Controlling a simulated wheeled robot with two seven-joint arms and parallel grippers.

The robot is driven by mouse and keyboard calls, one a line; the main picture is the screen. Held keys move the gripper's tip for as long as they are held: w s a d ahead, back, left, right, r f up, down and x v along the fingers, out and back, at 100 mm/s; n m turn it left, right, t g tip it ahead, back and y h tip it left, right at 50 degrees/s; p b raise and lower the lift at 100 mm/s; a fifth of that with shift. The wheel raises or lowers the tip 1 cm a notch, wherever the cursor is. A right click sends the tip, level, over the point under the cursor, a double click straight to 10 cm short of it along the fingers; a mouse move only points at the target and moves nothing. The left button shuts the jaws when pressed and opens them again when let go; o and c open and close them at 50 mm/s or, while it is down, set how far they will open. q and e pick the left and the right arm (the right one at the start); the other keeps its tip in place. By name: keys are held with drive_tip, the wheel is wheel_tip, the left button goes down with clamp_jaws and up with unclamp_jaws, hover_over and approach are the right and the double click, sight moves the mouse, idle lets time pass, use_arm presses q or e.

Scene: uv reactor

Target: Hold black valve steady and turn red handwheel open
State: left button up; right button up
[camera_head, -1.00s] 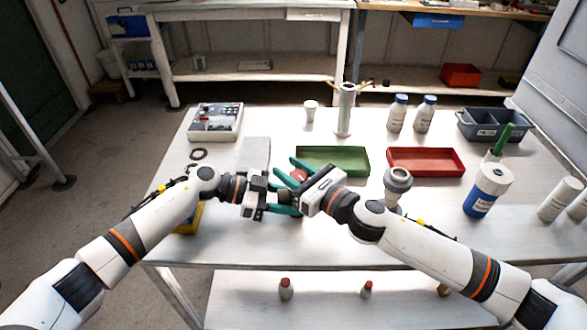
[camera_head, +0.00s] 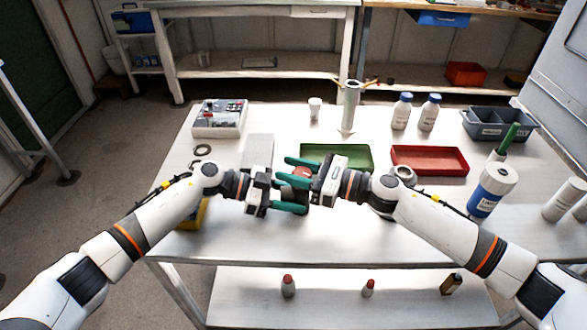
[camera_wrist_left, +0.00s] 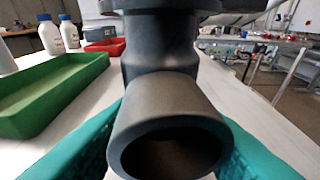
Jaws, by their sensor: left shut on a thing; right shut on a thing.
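The black valve (camera_wrist_left: 165,95) fills the middle of the left wrist view, its round open port facing the camera. The green fingers of my left gripper (camera_head: 302,207) lie on both sides of the valve and are shut on it. In the head view the valve is mostly hidden between my two grippers. The red handwheel (camera_head: 301,173) shows as a small red patch above the valve. My right gripper (camera_head: 297,171) comes from the right with its green fingers around the handwheel and is shut on it.
A green tray (camera_head: 362,164) and a red tray (camera_head: 463,168) lie behind the grippers. A grey metal column (camera_head: 349,108), white bottles (camera_head: 429,112) and a grey bin (camera_head: 526,132) stand farther back. A blue-labelled container (camera_head: 490,191) stands at right. The table front is clear.

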sight(294, 170)
drive_tip(key=o, duration=1)
drive_tip(key=shift+r, duration=0.15)
wheel_tip(294, 170, up, 10)
drive_tip(key=shift+f, duration=0.15)
